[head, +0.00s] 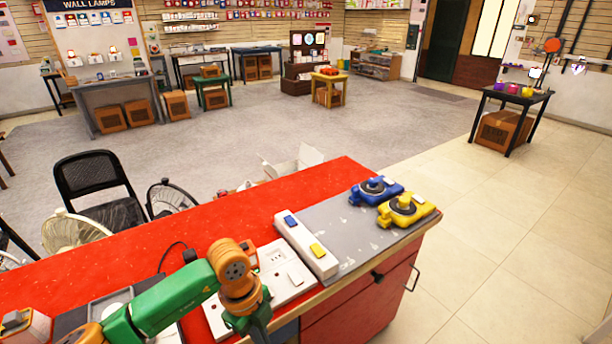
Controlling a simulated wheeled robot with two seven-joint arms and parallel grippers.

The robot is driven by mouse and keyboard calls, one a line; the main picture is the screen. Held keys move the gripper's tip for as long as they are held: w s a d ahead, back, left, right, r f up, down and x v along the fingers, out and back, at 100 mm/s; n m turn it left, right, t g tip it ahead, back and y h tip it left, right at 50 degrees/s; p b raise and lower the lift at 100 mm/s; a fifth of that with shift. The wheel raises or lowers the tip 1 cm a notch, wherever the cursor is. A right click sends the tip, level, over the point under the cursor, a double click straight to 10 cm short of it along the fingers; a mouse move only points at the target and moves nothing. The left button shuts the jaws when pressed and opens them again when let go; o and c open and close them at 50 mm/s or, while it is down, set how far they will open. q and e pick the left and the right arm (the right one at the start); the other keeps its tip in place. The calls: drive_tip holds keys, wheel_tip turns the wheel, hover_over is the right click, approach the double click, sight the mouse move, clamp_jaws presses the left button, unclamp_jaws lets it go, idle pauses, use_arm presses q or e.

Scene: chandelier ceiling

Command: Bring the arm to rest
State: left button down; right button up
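A green and orange arm of mine (170,300) comes in from the lower left over the red-topped counter (120,250). It bends at an orange joint (232,262) and runs down past the bottom edge. I take it for my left arm. No gripper fingers show, so I cannot see whether that gripper is open or holds anything. My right arm and its gripper are not in view.
A white strip with a blue and a yellow switch (308,246) lies on the counter near white socket plates (278,275). Blue (376,190) and yellow (406,209) devices sit on a grey mat (345,228). A black chair (95,185) stands behind.

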use_arm(q)
drive_tip(key=w+d+n+t+h, duration=0.2)
drive_tip(key=d+n+h, duration=0.1)
drive_tip(key=d+h, duration=1.1)
drive_tip(key=a+f+n+t+y, duration=1)
drive_tip(key=a+f+n, duration=0.5)
drive_tip(key=f, duration=0.5)
drive_tip(key=s+a+f+n+g+y, duration=0.1)
drive_tip(key=s+a+f+g+y, duration=0.1)
drive_tip(key=s, duration=0.8)
drive_tip(key=s+a+f+n+g+y, duration=0.1)
drive_tip(key=s+a+f+g, duration=0.3)
drive_tip(key=s+f, duration=0.3)
drive_tip(key=s+a+f+n+g+y, duration=0.1)
drive_tip(key=s+a+f+g+y, duration=0.1)
drive_tip(key=s, duration=1.1)
wheel_tip(320, 180, down, 3)
drive_tip(key=shift+s+a+f+g+y, duration=0.1)
drive_tip(key=shift+s+a+g+y, duration=0.2)
drive_tip(key=shift+a+g, duration=0.6)
